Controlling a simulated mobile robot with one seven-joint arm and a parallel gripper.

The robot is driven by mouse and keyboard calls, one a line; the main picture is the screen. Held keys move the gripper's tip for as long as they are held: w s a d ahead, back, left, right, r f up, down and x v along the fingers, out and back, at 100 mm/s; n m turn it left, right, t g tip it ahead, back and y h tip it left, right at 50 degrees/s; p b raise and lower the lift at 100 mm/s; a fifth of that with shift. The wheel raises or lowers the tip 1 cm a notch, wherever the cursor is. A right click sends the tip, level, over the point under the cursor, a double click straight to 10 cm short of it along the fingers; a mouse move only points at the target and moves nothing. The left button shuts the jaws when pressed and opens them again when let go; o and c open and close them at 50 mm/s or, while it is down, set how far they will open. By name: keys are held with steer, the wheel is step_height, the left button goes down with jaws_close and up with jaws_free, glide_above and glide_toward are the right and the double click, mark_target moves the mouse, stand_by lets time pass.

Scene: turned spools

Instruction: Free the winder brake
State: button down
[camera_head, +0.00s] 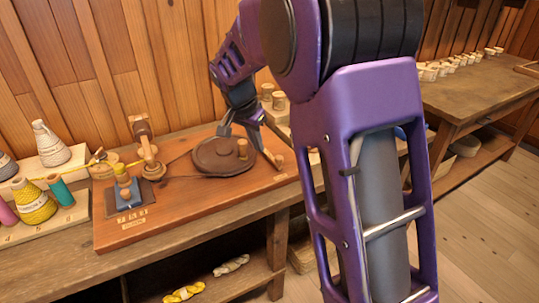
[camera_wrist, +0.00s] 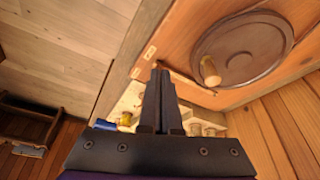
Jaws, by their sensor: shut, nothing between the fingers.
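The winder stands on a reddish wooden board (camera_head: 190,215) on the bench. Its dark round wheel (camera_head: 215,158) has an upright wooden knob (camera_head: 242,148), also seen in the wrist view (camera_wrist: 210,72). A small wooden piece (camera_head: 278,160), possibly the brake, sits by the board's right end; in the wrist view a wooden bar (camera_wrist: 185,78) shows partly behind my fingertips. My gripper (camera_head: 266,146) is shut and empty, right of the wheel and close to that piece. In the wrist view the fingers (camera_wrist: 161,72) lie together near the board's edge. Contact cannot be told.
A wooden post (camera_head: 146,150) and a blue block (camera_head: 128,194) stand on the board's left part. Thread cones (camera_head: 34,205) stand further left. Small spools (camera_head: 278,100) stand behind my gripper. My arm hides the bench's right part. Yarn skeins (camera_head: 185,293) lie on the shelf below.

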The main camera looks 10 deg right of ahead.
steer(key=b+x, duration=0.1)
steer(key=x, duration=0.8)
steer(key=shift+d+f, duration=0.1)
steer(key=shift+f, duration=0.15)
steer(key=shift+w+d+f, duration=0.15)
steer(key=shift+w+d, duration=0.45)
steer(key=shift+w+d+f, duration=0.15)
steer(key=shift+w+d, duration=0.4)
steer(key=shift+w, duration=0.05)
steer(key=shift+w+d, duration=0.3)
steer(key=shift+n, duration=0.8)
steer(key=w+d, duration=0.1)
steer(key=d, duration=0.1)
steer(key=w+d, duration=0.1)
steer(key=d, duration=0.2)
steer(key=w+d+p, duration=0.1)
steer(key=d, duration=0.2)
steer(key=shift+w+d, duration=0.1)
steer(key=shift+w+d+r, duration=0.1)
steer(key=shift+d, duration=0.05)
steer(key=shift+d+t, duration=0.1)
steer(key=shift+t, duration=0.2)
